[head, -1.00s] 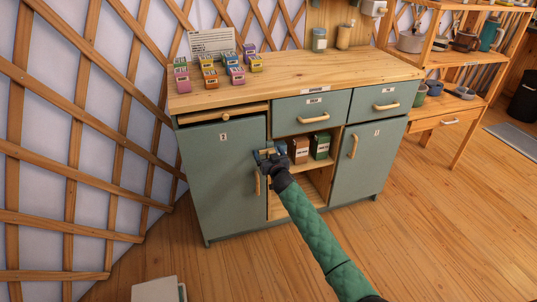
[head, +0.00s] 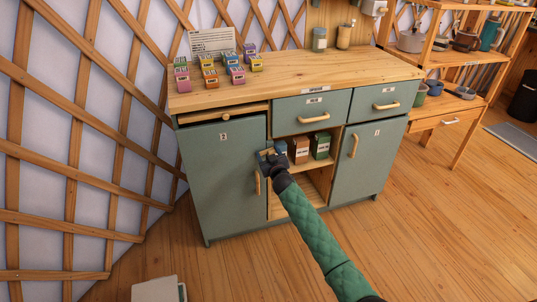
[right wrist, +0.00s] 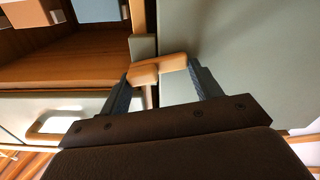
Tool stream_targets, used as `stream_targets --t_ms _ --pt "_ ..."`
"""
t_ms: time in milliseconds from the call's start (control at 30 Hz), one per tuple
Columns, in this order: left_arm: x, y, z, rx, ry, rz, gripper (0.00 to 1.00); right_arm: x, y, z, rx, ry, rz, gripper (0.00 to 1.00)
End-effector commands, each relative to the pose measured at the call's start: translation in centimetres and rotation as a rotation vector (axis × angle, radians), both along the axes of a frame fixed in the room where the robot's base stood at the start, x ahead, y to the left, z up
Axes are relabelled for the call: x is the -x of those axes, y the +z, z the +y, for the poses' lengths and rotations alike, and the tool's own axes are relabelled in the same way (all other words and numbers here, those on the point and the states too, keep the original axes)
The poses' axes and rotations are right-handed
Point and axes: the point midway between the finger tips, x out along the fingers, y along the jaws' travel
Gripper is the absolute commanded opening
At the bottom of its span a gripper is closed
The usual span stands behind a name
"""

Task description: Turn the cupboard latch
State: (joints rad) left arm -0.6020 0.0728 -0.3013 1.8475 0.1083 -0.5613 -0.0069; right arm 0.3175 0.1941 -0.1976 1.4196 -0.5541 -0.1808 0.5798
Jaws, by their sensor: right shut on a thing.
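The green-grey cupboard's left door (head: 222,178) is closed. Its small wooden latch (right wrist: 158,68) shows in the right wrist view at the door's edge beside the open shelf, lying slightly tilted across the gap. My right gripper (head: 264,156) is at the upper right edge of this door, and its fingers are shut on the latch, one at each end. In the head view the gripper hides the latch. The door's vertical wooden handle (head: 257,183) is just below the gripper. My left gripper is not in view.
Boxes (head: 300,149) stand on the open shelf right of the gripper. Two drawers (head: 312,112) are above, and a right door (head: 362,160) is closed. Several small coloured boxes (head: 236,75) stand on the worktop (head: 300,78). The floor in front is mostly clear.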

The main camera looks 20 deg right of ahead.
Motion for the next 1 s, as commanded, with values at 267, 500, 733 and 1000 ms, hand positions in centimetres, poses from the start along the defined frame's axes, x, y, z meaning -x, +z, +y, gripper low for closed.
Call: stream_targets --t_ms 267,500,733,1000 --pt "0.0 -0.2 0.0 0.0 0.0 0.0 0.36 0.0 -0.6 0.1 0.258 0.0 -0.009 0.41" --pt "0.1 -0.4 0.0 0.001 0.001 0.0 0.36 0.0 -1.1 0.1 0.487 0.001 -0.016 0.41" --pt "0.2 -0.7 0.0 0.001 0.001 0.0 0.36 0.0 -1.5 -0.1 0.706 0.001 -0.024 0.41" --pt "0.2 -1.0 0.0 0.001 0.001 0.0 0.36 0.0 -1.9 -0.4 0.96 0.001 -0.032 0.41"
